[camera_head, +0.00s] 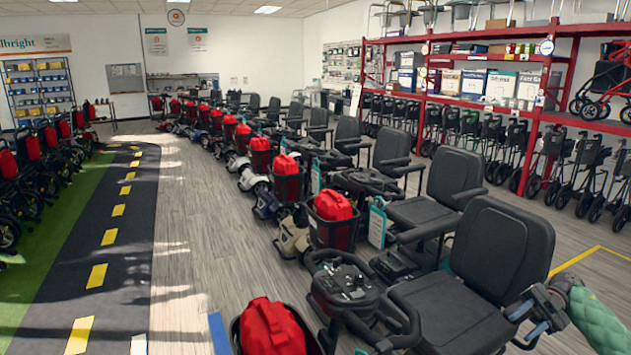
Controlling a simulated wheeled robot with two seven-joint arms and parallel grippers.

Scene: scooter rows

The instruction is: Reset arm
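My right gripper (524,322) shows at the lower right, in front of the nearest scooter's black seat (500,250). Its two dark fingers look apart, with nothing seen between them. My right arm, in a green quilted cover, comes in from the right edge behind it. My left gripper and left arm are not in the picture.
A row of mobility scooters with black seats runs away from me, red bags (268,328) in their front baskets. A grey wood floor aisle (215,235) lies clear left of it. A dark track (105,240) with yellow dashes follows. Red shelving (425,90) stands at the right.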

